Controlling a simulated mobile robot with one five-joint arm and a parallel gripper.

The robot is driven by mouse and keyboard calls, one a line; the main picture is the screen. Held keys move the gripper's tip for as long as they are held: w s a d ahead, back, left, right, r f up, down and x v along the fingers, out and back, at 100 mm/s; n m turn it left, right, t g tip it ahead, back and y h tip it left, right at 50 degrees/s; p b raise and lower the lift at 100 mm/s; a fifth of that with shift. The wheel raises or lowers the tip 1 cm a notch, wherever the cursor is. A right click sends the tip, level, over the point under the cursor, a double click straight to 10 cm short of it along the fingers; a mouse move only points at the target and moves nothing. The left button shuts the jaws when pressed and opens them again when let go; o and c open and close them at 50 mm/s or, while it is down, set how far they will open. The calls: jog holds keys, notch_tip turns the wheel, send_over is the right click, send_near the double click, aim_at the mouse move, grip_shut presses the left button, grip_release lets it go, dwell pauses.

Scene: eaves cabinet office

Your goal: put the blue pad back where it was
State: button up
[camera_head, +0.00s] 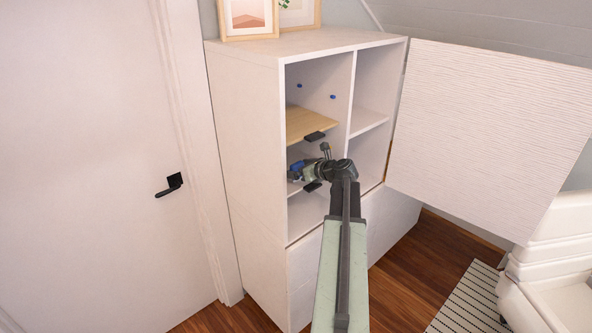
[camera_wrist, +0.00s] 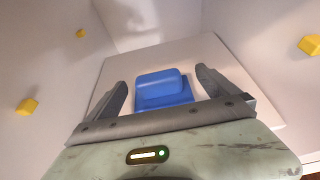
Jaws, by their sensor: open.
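The blue pad (camera_wrist: 163,86) lies on a pale panel in the wrist view, a raised block on a wider base. My gripper (camera_wrist: 160,78) is open, with one grey finger on either side of the pad; whether either finger touches it I cannot tell. In the head view my gripper (camera_head: 305,173) is inside the left half of the open white cabinet (camera_head: 243,140), below the wooden shelf (camera_head: 308,123). A blue patch, apparently the pad (camera_head: 297,167), shows beside the gripper there, partly hidden by it.
The cabinet door (camera_head: 485,135) stands wide open to the right. Small blue pegs (camera_head: 333,97) sit on the inner walls above the wooden shelf; yellow pegs (camera_wrist: 27,106) show in the wrist view. A dark piece (camera_head: 314,136) is at the wooden shelf's front.

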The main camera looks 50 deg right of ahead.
jog(key=p+v, duration=0.4)
jog(key=v, duration=0.8)
